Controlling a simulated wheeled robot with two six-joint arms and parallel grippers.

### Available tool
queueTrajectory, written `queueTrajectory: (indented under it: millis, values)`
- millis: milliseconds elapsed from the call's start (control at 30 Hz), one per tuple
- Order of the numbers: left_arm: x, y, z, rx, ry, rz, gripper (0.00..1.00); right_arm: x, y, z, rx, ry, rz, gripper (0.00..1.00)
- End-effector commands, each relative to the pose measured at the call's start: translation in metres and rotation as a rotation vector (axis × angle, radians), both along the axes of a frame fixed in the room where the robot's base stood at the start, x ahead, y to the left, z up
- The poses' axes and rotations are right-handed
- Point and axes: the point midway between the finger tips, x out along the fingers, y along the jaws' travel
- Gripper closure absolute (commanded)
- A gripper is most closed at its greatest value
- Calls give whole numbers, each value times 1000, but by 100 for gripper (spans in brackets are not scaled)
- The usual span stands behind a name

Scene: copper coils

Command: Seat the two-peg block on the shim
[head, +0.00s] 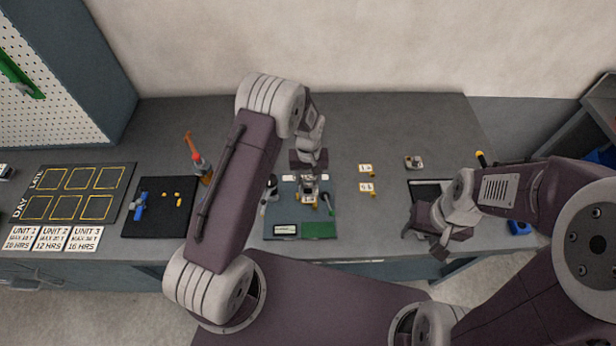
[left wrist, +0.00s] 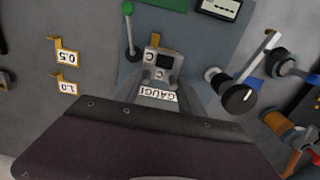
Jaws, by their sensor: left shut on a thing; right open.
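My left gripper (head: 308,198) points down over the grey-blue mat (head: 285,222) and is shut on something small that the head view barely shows. In the left wrist view, a small grey block (left wrist: 158,62) with two pale round features and a dark square lies beyond the dark gripper body, beside a "GAUGE" label (left wrist: 158,95). I cannot tell for sure whether this is the two-peg block; the shim and any contact under it cannot be made out. My right gripper (head: 424,243) is open and empty near the bench's front edge.
Labels marked 1.0 (head: 365,168) and 0.5 (left wrist: 67,57) have yellow pieces beside them. A black-knobbed lever (left wrist: 236,102) and a green-knobbed rod (left wrist: 129,30) stand close to the block. A small grey fixture (head: 413,162) stands to the right. A black mat (head: 160,222) lies left.

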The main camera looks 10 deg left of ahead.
Motion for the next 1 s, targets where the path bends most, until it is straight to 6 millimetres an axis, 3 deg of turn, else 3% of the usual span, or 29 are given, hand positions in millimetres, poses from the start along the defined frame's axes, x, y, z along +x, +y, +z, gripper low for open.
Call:
queueTrajectory:
  millis: [167,1000]
  values:
    - [1,0,-21,0,-2,0,98,0,0,-18,0,0,0,49]
    - [-1,0,-16,-1,-1,-1,98,0,0,-12,0,0,0,49]
